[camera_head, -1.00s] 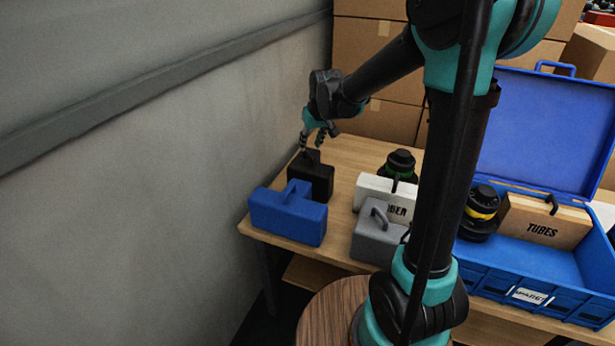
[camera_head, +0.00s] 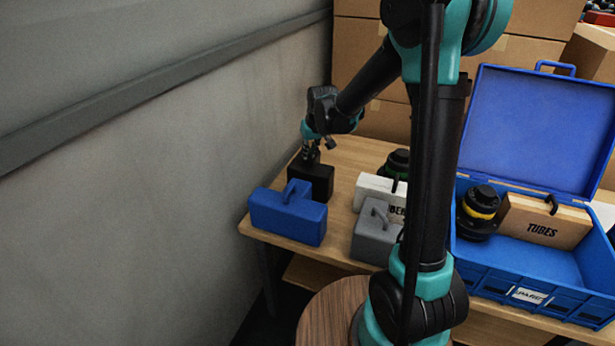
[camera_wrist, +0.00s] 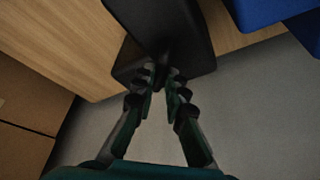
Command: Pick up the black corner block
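The black corner block (camera_head: 311,183) stands upright on the wooden table, at its far left corner near the wall. It also fills the top middle of the wrist view (camera_wrist: 185,30). My gripper (camera_head: 311,154) points down at the top of the block, where its handle is. In the wrist view my gripper's fingertips (camera_wrist: 163,73) are close together at the dark handle, one on each side. Black on black hides whether they touch it or are shut on it.
A blue block (camera_head: 288,216) stands just in front of the black one. A grey block (camera_head: 376,236), a white block (camera_head: 373,189) and a green-banded black part (camera_head: 397,163) are to the right. An open blue case (camera_head: 540,293) stands farther right. The grey wall (camera_head: 180,190) is close on the left.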

